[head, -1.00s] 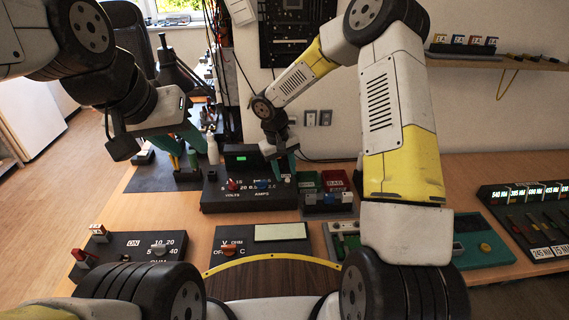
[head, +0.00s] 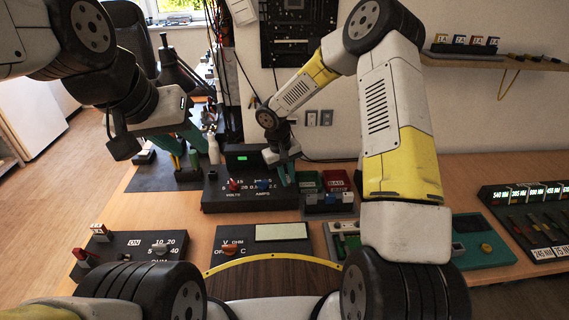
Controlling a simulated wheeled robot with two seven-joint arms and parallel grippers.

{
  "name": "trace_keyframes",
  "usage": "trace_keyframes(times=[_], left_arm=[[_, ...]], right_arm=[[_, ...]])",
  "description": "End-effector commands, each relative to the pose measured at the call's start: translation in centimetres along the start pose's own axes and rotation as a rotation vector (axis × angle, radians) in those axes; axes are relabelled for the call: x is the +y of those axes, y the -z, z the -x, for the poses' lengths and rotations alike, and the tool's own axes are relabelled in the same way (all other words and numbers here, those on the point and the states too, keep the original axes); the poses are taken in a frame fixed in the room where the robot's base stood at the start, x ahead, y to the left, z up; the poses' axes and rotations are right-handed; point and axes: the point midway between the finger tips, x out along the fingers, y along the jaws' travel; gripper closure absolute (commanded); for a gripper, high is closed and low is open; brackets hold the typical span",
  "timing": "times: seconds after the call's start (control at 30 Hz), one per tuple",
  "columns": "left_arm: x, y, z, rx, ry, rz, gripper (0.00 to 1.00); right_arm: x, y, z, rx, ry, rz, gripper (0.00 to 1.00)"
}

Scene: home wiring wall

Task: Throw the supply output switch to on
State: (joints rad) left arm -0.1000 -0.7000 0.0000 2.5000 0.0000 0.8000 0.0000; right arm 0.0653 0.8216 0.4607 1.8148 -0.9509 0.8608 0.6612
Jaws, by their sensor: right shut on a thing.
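The power supply (head: 222,199) is a black box at the back middle of the bench. It has a lit green display, a red VOLTS knob and a blue AMPS knob. My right gripper (head: 287,174) reaches down to the right end of its panel, with its teal fingers shut at the output switch. The fingers hide the switch, so its position cannot be read. My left gripper (head: 173,143) hangs at the back left above a dark mat, its teal fingers apart and seemingly empty.
A meter (head: 283,233) and a black box with an OHM dial (head: 128,245) lie in front. A teal device (head: 486,250) is at right. Green cylinders and a white bottle (head: 213,150) stand near my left gripper.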

Motion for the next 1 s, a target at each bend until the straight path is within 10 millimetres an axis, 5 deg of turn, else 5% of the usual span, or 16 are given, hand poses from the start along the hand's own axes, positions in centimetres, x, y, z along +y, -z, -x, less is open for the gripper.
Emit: trace_keyframes(times=[1.0], left_arm=[[0.0,0.0,0.0,0.000,0.000,0.000,0.64]], right_arm=[[1.0,3.0,0.1,-0.513,0.194,0.095,1.00]])
